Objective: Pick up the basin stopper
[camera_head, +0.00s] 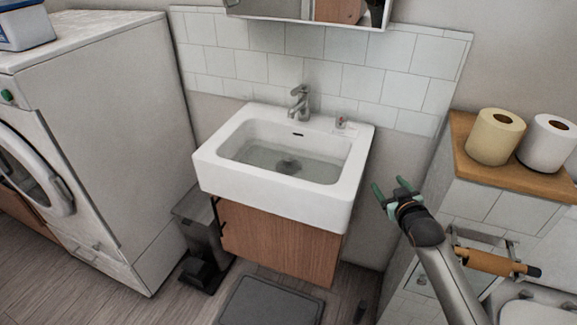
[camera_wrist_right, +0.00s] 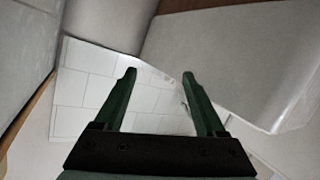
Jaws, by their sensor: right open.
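A white sink basin (camera_head: 208,165) on a wooden cabinet holds clear water. A small dark round thing, which looks like the basin stopper (camera_head: 289,166), lies under the water at the basin's bottom; its detail is blurred. My right gripper (camera_head: 391,186) is open and empty, to the right of the basin and apart from it. Its two green fingers (camera_wrist_right: 158,75) also show apart in the right wrist view, with nothing between them. The stopper does not show in that view. My left gripper is not in view.
A chrome faucet (camera_head: 300,103) stands at the basin's back, with a small item (camera_head: 341,122) on the rim beside it. A mirror cabinet (camera_head: 310,12) hangs above. A washing machine (camera_head: 100,130) stands left. Paper rolls (camera_head: 495,137) sit on a wooden ledge (camera_head: 506,172) at right.

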